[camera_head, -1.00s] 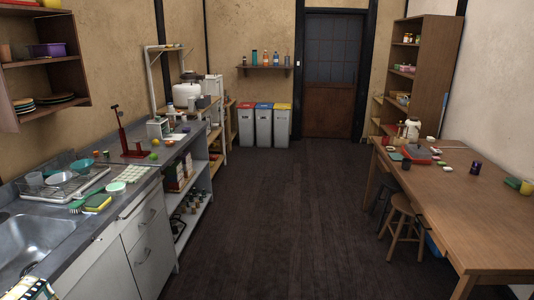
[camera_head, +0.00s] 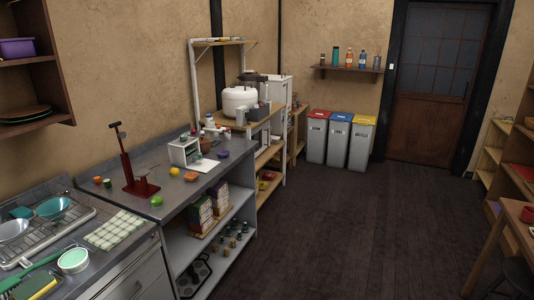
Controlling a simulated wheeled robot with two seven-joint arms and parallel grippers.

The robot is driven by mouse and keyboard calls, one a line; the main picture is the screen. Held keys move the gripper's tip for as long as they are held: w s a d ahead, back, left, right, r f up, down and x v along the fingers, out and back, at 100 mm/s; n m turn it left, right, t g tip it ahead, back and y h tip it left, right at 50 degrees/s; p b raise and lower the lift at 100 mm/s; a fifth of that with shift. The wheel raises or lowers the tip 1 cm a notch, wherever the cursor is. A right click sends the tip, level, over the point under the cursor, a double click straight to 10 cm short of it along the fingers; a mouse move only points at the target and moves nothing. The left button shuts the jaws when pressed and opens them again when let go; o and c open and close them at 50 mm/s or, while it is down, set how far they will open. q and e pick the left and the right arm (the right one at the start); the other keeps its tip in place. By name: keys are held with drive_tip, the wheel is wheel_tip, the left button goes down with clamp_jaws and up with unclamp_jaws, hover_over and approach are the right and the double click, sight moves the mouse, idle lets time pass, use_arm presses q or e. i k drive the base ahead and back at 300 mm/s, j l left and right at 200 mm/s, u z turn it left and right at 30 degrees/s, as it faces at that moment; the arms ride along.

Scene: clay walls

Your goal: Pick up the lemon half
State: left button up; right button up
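A small round yellow fruit (camera_head: 174,171) lies on the metal counter (camera_head: 170,219), beside the red stand and in front of the white box-like appliance. It is the only lemon-like thing I see, but it is too small to tell whether it is a half. An orange piece (camera_head: 191,176) lies just right of it, and a green fruit (camera_head: 156,200) lies nearer, at the counter's front. Neither of my grippers shows in this view.
A dark red stand (camera_head: 140,187) stands left of the fruit. The white appliance (camera_head: 185,151) stands behind it. A dish rack (camera_head: 45,240) and checkered cloth (camera_head: 121,229) are nearer. Open floor (camera_head: 340,230) lies right of the counter. A wooden table (camera_head: 513,236) shows at far right.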

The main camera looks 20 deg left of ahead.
sight(174, 172)
drive_tip(key=i+u, duration=0.8)
drive_tip(key=i+l+u, duration=0.25)
drive_tip(key=u, duration=0.2)
drive_tip(key=i+l+u, duration=0.4)
